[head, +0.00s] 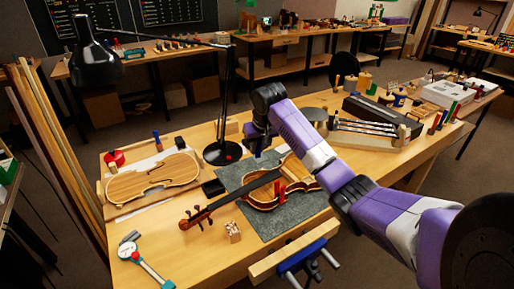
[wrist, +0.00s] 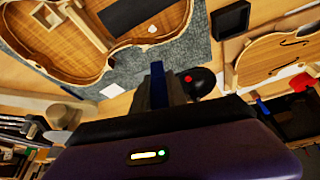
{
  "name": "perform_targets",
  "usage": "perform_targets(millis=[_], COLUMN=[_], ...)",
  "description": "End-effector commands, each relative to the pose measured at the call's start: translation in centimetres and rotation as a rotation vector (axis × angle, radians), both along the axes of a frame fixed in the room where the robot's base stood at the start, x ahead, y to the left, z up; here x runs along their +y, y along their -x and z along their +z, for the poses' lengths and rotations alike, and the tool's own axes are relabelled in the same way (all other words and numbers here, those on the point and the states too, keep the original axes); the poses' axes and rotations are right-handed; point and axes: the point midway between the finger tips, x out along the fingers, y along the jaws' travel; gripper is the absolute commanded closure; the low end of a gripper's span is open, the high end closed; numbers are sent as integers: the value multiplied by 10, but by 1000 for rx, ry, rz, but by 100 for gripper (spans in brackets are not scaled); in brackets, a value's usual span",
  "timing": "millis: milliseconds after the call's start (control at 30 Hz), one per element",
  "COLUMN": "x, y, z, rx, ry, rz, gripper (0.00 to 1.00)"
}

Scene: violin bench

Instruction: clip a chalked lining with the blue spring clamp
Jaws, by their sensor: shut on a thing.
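The open violin body (head: 262,203) lies on a grey mat (head: 240,222), with its neck pointing to the lower left. It also shows at the upper left of the wrist view (wrist: 85,65), with its inner rim exposed. Red clamps (head: 281,191) stand at its near edge. My gripper (head: 257,152) is above the bench just behind the body, between it and the lamp base. In the wrist view my gripper (wrist: 158,88) is shut on a narrow blue thing (wrist: 157,70), apparently the blue spring clamp, clear of the body. I cannot make out a chalked lining.
A black desk lamp (head: 222,152) stands close to the left of my gripper. A violin plate (head: 152,178) lies on a board at the left. A case and tools (head: 372,128) fill the right side. A vise (head: 293,258) sits at the front edge.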

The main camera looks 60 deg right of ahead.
Motion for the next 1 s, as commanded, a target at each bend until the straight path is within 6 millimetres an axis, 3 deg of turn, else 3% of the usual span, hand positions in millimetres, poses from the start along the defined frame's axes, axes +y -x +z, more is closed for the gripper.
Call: perform_targets(millis=[200, 700, 1000], x=[3, 3, 2], y=[2, 2, 2], z=[3, -45, -58], rx=[-2, -1, -1], ry=[-2, -1, 1], rz=[-1, -1, 0], gripper=[100, 100, 100])
